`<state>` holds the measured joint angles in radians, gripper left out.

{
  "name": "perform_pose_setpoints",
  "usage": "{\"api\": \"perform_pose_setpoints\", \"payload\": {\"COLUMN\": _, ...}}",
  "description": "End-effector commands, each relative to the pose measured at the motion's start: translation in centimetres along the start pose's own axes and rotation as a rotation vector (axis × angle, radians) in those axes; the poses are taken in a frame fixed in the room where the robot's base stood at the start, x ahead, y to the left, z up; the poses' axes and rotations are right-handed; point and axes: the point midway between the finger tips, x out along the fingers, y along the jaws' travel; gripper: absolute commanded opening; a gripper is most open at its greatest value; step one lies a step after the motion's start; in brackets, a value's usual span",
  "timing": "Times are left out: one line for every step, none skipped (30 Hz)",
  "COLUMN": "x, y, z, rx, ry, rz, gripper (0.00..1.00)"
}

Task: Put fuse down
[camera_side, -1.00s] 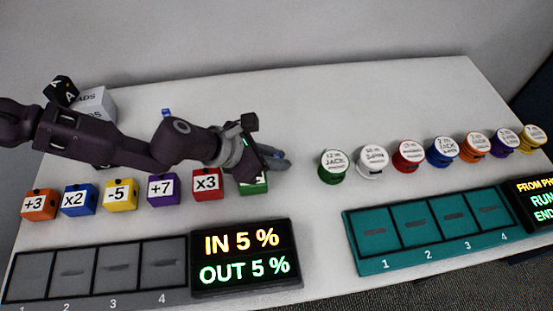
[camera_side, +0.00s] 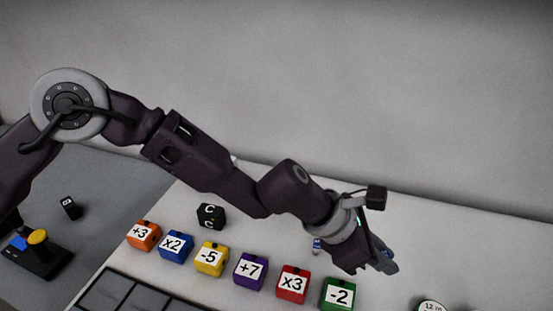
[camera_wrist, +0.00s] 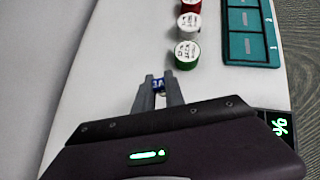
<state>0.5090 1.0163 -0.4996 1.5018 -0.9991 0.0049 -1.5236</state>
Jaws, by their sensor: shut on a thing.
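In the side view my gripper (camera_side: 387,264) is low over the white table (camera_side: 450,240), behind and to the right of the green "-2" cube (camera_side: 338,296). The fuse is hidden there by the fingers. I cannot tell whether the fuse touches the table.
A small blue-and-white piece (camera_side: 317,245) stands behind the cube row, close to my wrist. A black cube (camera_side: 211,216) is further left. Bare table lies left of the jars.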

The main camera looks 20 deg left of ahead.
Motion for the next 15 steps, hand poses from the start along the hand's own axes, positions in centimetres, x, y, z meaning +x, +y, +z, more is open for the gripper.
{"api": "perform_pose_setpoints", "payload": {"x": -0.3, "y": -0.1, "z": 0.4, "rx": 0.003, "ry": -0.001, "rz": 0.0, "gripper": 0.0}}
{"api": "perform_pose_setpoints", "payload": {"x": -0.5, "y": 0.0, "z": 0.6, "rx": 0.005, "ry": 0.0, "rz": 0.002, "gripper": 0.0}}
{"api": "perform_pose_setpoints", "payload": {"x": -1.0, "y": -0.1, "z": 1.1, "rx": 0.007, "ry": -0.001, "rz": 0.002, "gripper": 0.0}}
{"api": "perform_pose_setpoints", "payload": {"x": -1.5, "y": -0.1, "z": 1.6, "rx": 0.007, "ry": -0.003, "rz": 0.003, "gripper": 0.0}}
{"api": "perform_pose_setpoints", "payload": {"x": -2.0, "y": -0.1, "z": 2.1, "rx": 0.006, "ry": -0.005, "rz": 0.004, "gripper": 0.0}}
{"api": "perform_pose_setpoints", "payload": {"x": -2.2, "y": 0.0, "z": 2.3, "rx": 0.006, "ry": -0.003, "rz": 0.003, "gripper": 0.0}}
{"api": "perform_pose_setpoints", "payload": {"x": -2.5, "y": -0.1, "z": 2.6, "rx": 0.007, "ry": -0.002, "rz": 0.002, "gripper": 0.0}}
{"api": "perform_pose_setpoints", "payload": {"x": -2.8, "y": 0.0, "z": 2.9, "rx": 0.006, "ry": -0.002, "rz": 0.002, "gripper": 0.0}}
{"api": "perform_pose_setpoints", "payload": {"x": -3.2, "y": -0.1, "z": 3.4, "rx": 0.006, "ry": -0.004, "rz": 0.003, "gripper": 0.0}}
{"api": "perform_pose_setpoints", "payload": {"x": -3.6, "y": 0.0, "z": 3.7, "rx": 0.005, "ry": -0.004, "rz": 0.003, "gripper": 0.0}}
{"api": "perform_pose_setpoints", "payload": {"x": -3.7, "y": 0.5, "z": 3.1, "rx": 0.013, "ry": 0.0, "rz": -0.013, "gripper": 0.0}}
{"api": "perform_pose_setpoints", "payload": {"x": -4.0, "y": 1.1, "z": 2.4, "rx": 0.034, "ry": 0.001, "rz": -0.038, "gripper": 0.0}}
{"api": "perform_pose_setpoints", "payload": {"x": -4.2, "y": 1.4, "z": 2.0, "rx": 0.051, "ry": 0.0, "rz": -0.055, "gripper": 0.0}}
{"api": "perform_pose_setpoints", "payload": {"x": -4.4, "y": 1.6, "z": 1.6, "rx": 0.07, "ry": -0.002, "rz": -0.074, "gripper": 0.0}}
{"api": "perform_pose_setpoints", "payload": {"x": -4.8, "y": 2.2, "z": 0.8, "rx": 0.104, "ry": 0.0, "rz": -0.106, "gripper": 0.0}}
